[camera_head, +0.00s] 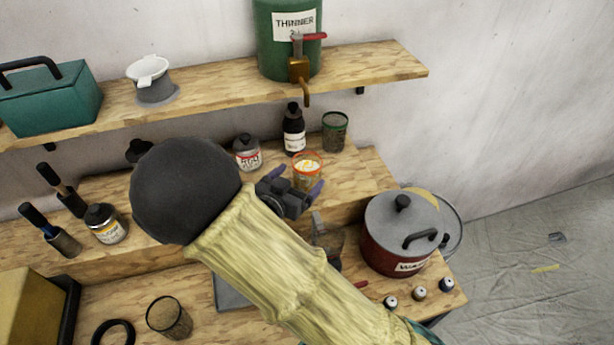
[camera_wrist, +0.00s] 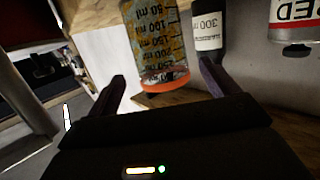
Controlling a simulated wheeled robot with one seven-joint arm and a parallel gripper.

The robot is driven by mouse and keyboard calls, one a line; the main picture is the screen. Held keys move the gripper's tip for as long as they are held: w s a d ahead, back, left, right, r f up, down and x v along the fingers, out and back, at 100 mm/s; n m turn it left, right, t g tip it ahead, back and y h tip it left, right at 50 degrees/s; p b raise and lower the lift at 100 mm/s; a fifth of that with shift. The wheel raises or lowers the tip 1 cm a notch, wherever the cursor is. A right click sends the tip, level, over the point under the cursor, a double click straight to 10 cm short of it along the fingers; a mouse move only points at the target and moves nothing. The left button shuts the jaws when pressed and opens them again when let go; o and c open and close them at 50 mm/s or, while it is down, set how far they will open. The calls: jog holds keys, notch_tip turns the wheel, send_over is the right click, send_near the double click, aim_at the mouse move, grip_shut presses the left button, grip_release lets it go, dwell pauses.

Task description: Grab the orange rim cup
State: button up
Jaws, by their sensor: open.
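The orange rim cup (camera_head: 307,166) is a clear cup with an orange rim and stands on the middle wooden shelf. In the wrist view the cup (camera_wrist: 158,45) appears upside down, with dark ml marks and a yellowish wall. My gripper (camera_head: 294,182) is open, its purple fingers right at the near side of the cup. In the wrist view the fingers lie to the left and right of the cup's rim, with gaps on both sides. The cup's lower part is partly hidden by my gripper in the head view.
A black bottle (camera_head: 293,130) and a green-rimmed cup (camera_head: 334,132) stand behind the cup. A white-and-red labelled jar (camera_head: 247,152) is to its left. A red pot (camera_head: 396,240) stands lower right. The upper shelf (camera_head: 385,65) overhangs behind, holding a green thinner tank (camera_head: 275,55).

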aim_at(313, 162)
jog(key=shift+w+d+p, duration=0.2)
jog(key=shift+w+p, duration=0.1)
jog(key=shift+w, duration=0.05)
jog(key=p+x, duration=0.1)
jog(key=x, duration=0.3)
jog(key=shift+w+f, duration=0.15)
jog(key=shift+w, duration=0.1)
jog(key=c, duration=1.4)
notch_tip(313, 162, up, 10)
jog(key=shift+r+b, duration=0.1)
jog(key=shift+b, duration=0.25)
